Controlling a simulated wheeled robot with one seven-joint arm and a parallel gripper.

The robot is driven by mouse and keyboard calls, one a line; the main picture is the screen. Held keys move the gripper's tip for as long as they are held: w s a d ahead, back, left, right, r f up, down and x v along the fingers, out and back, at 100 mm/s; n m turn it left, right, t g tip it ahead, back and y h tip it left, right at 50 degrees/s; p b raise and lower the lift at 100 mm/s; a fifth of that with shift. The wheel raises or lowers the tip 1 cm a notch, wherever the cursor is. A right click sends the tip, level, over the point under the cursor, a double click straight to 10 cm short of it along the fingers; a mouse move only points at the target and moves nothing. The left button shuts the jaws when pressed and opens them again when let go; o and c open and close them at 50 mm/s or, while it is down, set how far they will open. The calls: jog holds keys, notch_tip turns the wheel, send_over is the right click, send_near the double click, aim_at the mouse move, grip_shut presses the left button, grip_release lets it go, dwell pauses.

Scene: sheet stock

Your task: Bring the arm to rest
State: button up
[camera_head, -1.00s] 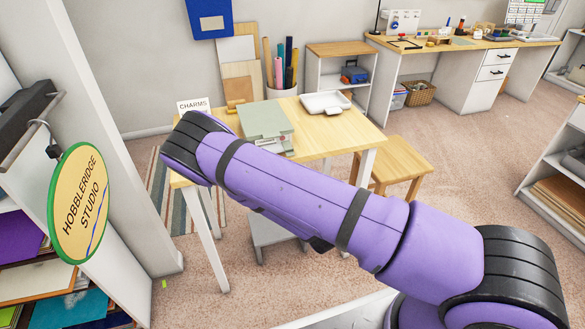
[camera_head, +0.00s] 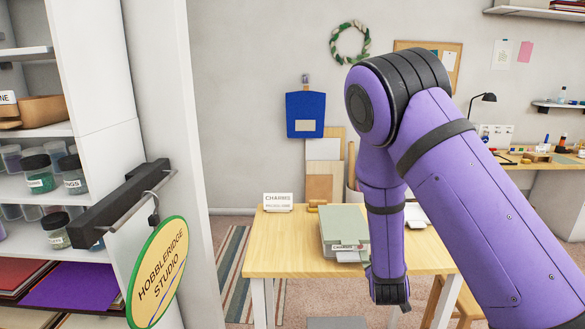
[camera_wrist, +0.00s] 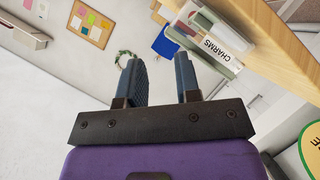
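My arm (camera_head: 445,165) is purple and black. In the head view it rises from the lower right to a bent joint near the top, and its far part hangs down in front of the table. The gripper itself cannot be made out in that view. In the wrist view my gripper (camera_wrist: 157,62) shows two dark fingers set apart, with a clear gap and nothing between them. The CHARMS card (camera_wrist: 222,40) and the wooden table edge (camera_wrist: 265,40) appear beyond the fingers, at upper right.
The table (camera_head: 285,255) holds a grey-green stack (camera_head: 343,225) beside my hanging forearm. A round Hobbleridge Studio sign (camera_head: 158,275) hangs from a black bracket (camera_head: 120,205) at left, by shelves with jars. A stool (camera_head: 465,305) stands at lower right.

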jog(key=s+r+m+g+y, duration=0.2)
jog(key=s+r, duration=0.3)
jog(key=r, duration=0.6)
jog(key=s+r+m+g+y, duration=0.25)
jog(key=s+r, duration=0.25)
jog(key=r, duration=0.5)
jog(key=s+d+r+g, duration=0.1)
jog(key=s+r, duration=0.2)
jog(key=s, duration=0.5)
jog(key=s+d+r+m+g, duration=0.1)
jog(key=s+r, duration=0.3)
jog(key=s, duration=0.4)
jog(key=s+d+r+g, duration=0.1)
jog(key=s+d+r, duration=0.2)
jog(key=s, duration=0.6)
jog(key=shift+r, duration=0.7)
jog(key=shift+h, duration=0.25)
